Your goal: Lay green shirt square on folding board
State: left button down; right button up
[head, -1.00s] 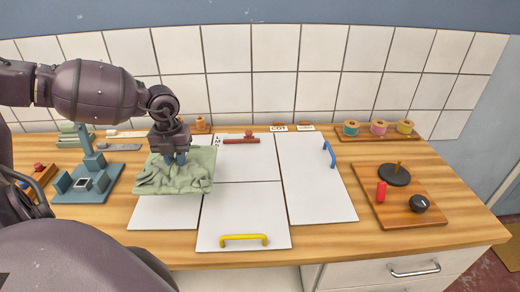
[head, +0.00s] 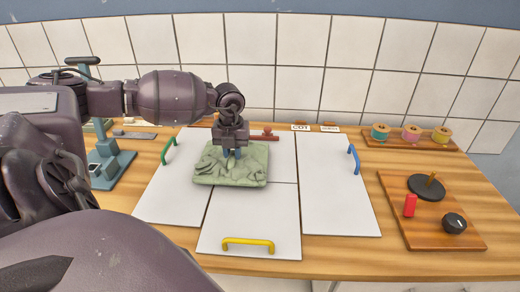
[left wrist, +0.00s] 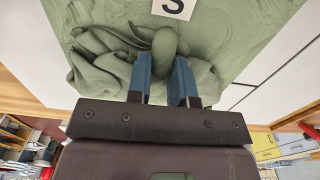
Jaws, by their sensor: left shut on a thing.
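The green shirt (head: 238,175) is a crumpled, roughly square bundle in the head view, over the upper middle part of the white folding board (head: 250,215) and the edge of its left panel. My left gripper (head: 234,152) points down at it and is shut on the cloth. In the left wrist view the blue fingers (left wrist: 163,85) pinch a fold of the shirt (left wrist: 215,45), which has a white tag with an S. I cannot tell whether the shirt touches the board. My right gripper is not in view.
The board has green (head: 168,150), yellow (head: 248,244) and blue (head: 354,159) handles. At right are a wooden panel (head: 450,228) with a knob and a rack of spools (head: 410,138). A blue-grey stand (head: 112,165) is at left.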

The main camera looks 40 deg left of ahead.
aim_at(259, 151)
pick_arm(q)
jog(key=w, duration=0.2)
jog(key=w+d, duration=0.1)
jog(key=w, duration=0.1)
jog(key=w+d, duration=0.1)
jog(key=shift+w, duration=0.4)
jog(key=shift+w+d+f+b, duration=0.2)
jog(key=shift+w+f, duration=0.05)
jog(key=shift+w, duration=0.4)
jog(key=shift+w+d+f+b, duration=0.15)
jog(key=shift+w+f+b, duration=0.05)
jog(key=shift+w, duration=0.4)
jog(key=shift+f, duration=0.25)
jog(key=shift+s+f, duration=0.1)
jog(key=shift+s, duration=0.1)
jog(key=c, duration=1.1)
grip_release()
jog(key=shift+a+f, duration=0.1)
jog(key=shift+o, duration=0.4)
jog(key=shift+w+r, duration=0.1)
jog(key=shift+r, duration=0.15)
